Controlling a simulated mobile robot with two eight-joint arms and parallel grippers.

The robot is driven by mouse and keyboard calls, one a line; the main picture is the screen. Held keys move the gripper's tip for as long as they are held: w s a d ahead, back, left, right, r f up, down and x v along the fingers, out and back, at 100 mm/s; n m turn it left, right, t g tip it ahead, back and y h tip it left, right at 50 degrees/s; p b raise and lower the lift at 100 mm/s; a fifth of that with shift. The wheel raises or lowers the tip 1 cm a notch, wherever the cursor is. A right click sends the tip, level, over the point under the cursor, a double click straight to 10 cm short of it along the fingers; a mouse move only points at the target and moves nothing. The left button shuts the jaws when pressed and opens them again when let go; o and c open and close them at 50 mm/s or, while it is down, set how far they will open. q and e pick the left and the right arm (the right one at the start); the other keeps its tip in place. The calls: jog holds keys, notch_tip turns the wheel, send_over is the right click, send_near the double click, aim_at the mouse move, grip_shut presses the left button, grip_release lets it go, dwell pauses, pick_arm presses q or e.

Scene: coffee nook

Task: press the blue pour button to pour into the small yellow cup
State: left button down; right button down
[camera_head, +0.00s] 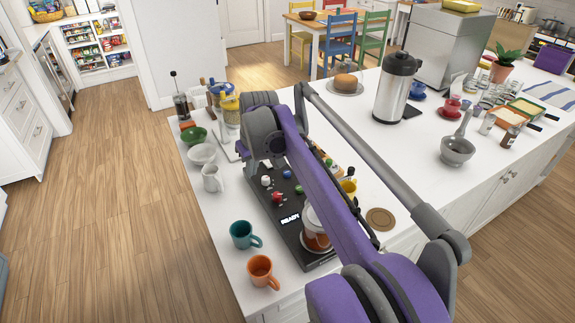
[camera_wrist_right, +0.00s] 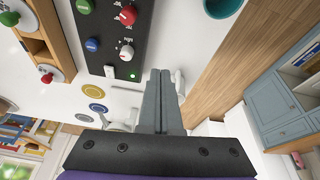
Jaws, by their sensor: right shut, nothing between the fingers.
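The blue button (camera_head: 287,174) sits on the black top of the coffee machine (camera_head: 290,232), close to white, red and green knobs. The blue button also shows in the right wrist view (camera_wrist_right: 91,45). The small yellow cup (camera_head: 349,187) stands right of the machine, partly hidden by my right arm. My right gripper (camera_wrist_right: 162,72) is shut and empty, at the machine's far end. In the wrist view its fingertips are below and right of the blue button, apart from it. The head view does not show the fingertips clearly. My left gripper is not in view.
A glass carafe (camera_head: 315,230) with red-brown contents stands on the machine beside the READY display. Teal (camera_head: 243,235) and orange (camera_head: 261,271) mugs stand left of it. A white pitcher (camera_head: 212,178) and bowls are farther back. A steel dispenser (camera_head: 393,88) stands at the right.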

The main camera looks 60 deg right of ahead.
jog(key=s+d+r, duration=0.1)
jog(key=d, duration=0.6)
jog(key=s+d+r+m, duration=0.1)
jog(key=s+d+r, duration=0.1)
jog(key=d, duration=0.5)
jog(key=shift+s+d+r+m, duration=0.15)
jog(key=shift+s+r+m, duration=0.1)
jog(key=shift+s+m, duration=0.05)
jog(key=shift+f, duration=0.1)
jog(key=shift+g, duration=0.3)
jog(key=x, duration=1.2)
jog(key=shift+s+f, duration=0.15)
jog(key=shift+f, duration=0.85)
